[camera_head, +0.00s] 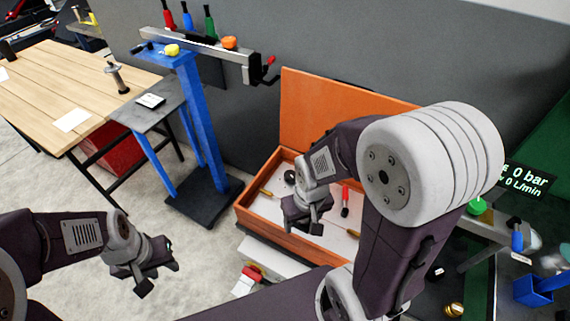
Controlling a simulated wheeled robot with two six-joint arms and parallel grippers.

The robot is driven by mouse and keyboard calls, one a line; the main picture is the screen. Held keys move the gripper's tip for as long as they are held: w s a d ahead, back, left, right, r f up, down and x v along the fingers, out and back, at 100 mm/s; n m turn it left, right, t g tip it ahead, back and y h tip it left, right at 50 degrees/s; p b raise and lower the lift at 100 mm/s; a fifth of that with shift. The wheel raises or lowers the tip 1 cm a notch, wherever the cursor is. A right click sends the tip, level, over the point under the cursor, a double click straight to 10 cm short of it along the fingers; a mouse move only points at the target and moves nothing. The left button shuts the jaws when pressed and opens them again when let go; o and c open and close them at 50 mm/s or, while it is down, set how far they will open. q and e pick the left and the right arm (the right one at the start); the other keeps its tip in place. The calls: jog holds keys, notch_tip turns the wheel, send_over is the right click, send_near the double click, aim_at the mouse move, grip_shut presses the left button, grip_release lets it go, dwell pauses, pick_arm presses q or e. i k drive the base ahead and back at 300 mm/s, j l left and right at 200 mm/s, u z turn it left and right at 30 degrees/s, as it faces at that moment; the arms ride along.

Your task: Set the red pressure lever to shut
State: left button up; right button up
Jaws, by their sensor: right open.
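No part in view can be surely picked out as the red pressure lever. A pressure display (526,178) at the right edge reads 0 bar and 0 L/min. Below it are a green knob (477,205) and a blue handle (517,238); my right arm hides part of this area. My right gripper (308,224) is open and empty above the orange box. My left gripper (161,279) is open and empty above the floor at lower left, far from the display.
An open orange box (249,216) holds loose tools, including a red-handled one (345,200). A blue stand (205,120) carries a rail with coloured handles and a red-handled clamp (268,72). A wooden table (60,80) is at left.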

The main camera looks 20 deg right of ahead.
aim_at(344, 211)
jog(key=z, duration=1.5)
